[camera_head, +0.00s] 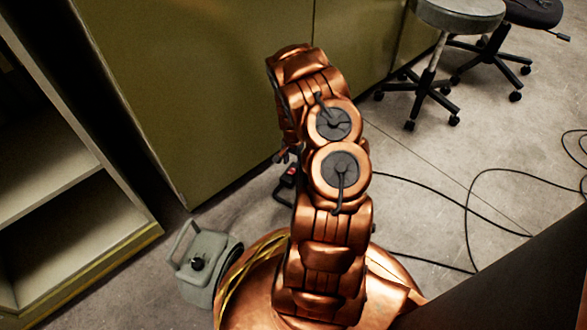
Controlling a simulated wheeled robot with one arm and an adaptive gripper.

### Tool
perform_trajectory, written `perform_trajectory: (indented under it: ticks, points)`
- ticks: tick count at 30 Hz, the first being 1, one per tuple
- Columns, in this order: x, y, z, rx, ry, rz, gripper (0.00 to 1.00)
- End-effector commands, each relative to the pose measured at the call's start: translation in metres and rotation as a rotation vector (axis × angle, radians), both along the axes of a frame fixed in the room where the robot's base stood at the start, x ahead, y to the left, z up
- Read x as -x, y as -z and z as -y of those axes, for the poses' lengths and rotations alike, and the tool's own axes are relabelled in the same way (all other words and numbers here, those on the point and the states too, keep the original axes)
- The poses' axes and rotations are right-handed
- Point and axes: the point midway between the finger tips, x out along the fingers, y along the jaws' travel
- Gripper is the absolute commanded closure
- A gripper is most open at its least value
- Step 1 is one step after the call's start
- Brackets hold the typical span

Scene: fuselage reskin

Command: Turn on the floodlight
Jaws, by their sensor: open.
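No lamp that I can clearly name as the floodlight shows. A small black object with a red part (289,176) sits on the floor close to the olive cabinet, partly hidden behind my copper arm; I cannot tell if it belongs to the floodlight. My gripper (281,156) shows only as small dark finger parts at the left side of my arm, above and close to that object in the picture. It is open, and I see nothing held in it. Most of it is hidden by the arm.
A grey-green canister-like object with a handle (203,262) stands left of my base. Olive cabinets (200,90) line the back, open shelving (60,185) the left. Black cables (470,205) cross the floor at right. Wheeled stools (432,80) stand upper right.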

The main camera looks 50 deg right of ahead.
Motion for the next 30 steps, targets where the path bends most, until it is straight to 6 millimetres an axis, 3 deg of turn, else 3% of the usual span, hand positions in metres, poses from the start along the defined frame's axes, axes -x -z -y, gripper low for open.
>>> perform_trajectory:
  ticks: [1,6,15,30]
  points:
    - [0.000,0.012,0.000,-0.001,0.001,0.001,0.50]
    - [-0.001,0.028,0.001,0.001,0.000,0.001,0.50]
    - [0.000,0.030,0.001,0.001,0.001,0.001,0.50]
    - [0.000,0.030,0.000,0.001,0.000,0.001,1.00]
